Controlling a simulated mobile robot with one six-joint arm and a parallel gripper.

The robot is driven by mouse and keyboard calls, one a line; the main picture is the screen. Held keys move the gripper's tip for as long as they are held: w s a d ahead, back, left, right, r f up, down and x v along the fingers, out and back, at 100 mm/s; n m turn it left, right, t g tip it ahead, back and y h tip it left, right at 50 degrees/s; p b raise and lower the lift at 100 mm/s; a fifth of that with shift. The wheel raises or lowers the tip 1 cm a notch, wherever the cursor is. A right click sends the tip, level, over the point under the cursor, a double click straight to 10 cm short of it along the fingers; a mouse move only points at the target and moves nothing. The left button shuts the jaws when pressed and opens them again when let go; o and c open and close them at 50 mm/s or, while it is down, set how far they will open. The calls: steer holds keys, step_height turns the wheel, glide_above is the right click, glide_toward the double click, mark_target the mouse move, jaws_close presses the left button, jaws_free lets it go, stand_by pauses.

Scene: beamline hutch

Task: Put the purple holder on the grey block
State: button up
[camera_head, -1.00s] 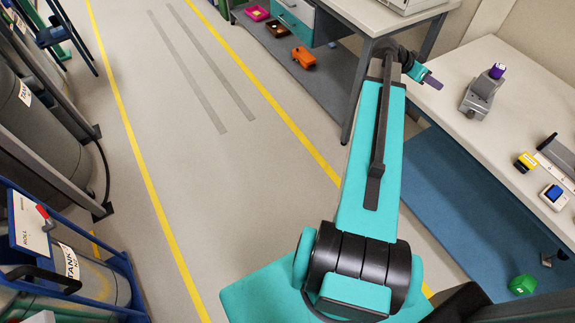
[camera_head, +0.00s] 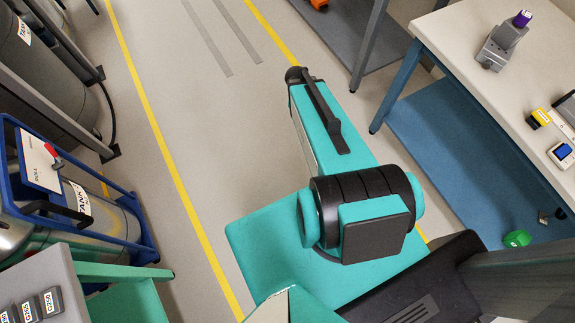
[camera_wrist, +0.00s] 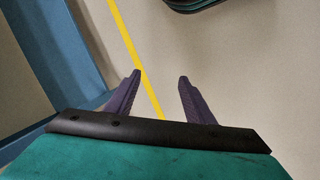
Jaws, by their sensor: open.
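A small purple piece (camera_head: 522,18), which looks like the purple holder, sits on top of a grey stepped device (camera_head: 499,46) on the white table at the upper right. I cannot tell whether this grey device is the task's grey block. My gripper (camera_wrist: 160,84) shows in the wrist view with its two purple fingers apart and nothing between them. Bare floor and a yellow line show beyond the fingers. The head view does not show the gripper; it is far from the purple piece.
The white table (camera_head: 450,32) also bears a yellow item (camera_head: 538,118) and a blue-and-white item (camera_head: 562,153). A green object (camera_head: 516,239) lies below. Grey labelled blocks (camera_head: 28,308) stand at the lower left. A blue tank cart (camera_head: 105,190) is at the left. The middle floor is clear.

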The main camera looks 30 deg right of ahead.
steer(key=s+a+f+n+g+y, duration=0.1)
steer(key=s+a+f+n, duration=0.2)
steer(key=s+a, duration=0.4)
steer(key=s+a+f+n+g+y, duration=0.2)
steer(key=s+a+f, duration=0.3)
steer(key=a, duration=0.8)
steer(key=s+n, duration=0.1)
steer(key=s, duration=0.2)
steer(key=shift+s+f, duration=0.3)
steer(key=shift+d, duration=0.1)
steer(key=shift+c, duration=0.3)
